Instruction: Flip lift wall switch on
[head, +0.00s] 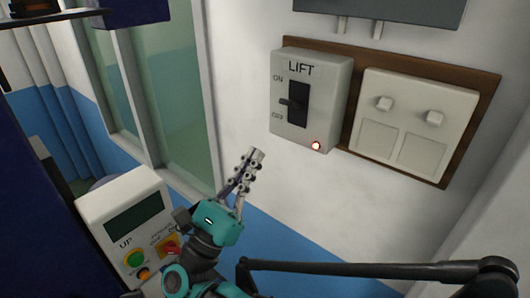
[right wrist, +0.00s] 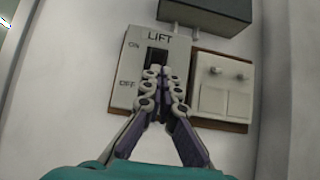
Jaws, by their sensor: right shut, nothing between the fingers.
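The LIFT switch box (head: 308,82) is a pale grey box on the wall, marked ON above and OFF below. Its dark slot holds a small lever (head: 289,102) that sticks out around mid-slot; I cannot tell surely which way it is set. A red lamp (head: 316,146) glows at the box's lower right. My right gripper (head: 255,153) is shut and empty, below and left of the box in the head view, apparently apart from it. In the right wrist view its fingertips (right wrist: 160,72) cover the lower slot (right wrist: 156,57) and hide the lever. My left gripper is not in view.
A pale double-switch panel (head: 415,120) sits right of the box on a brown backboard (head: 477,125). A grey box (head: 390,8) is above. A control box (head: 128,225) with buttons stands lower left, near my right arm. A black bar (head: 370,268) crosses lower right.

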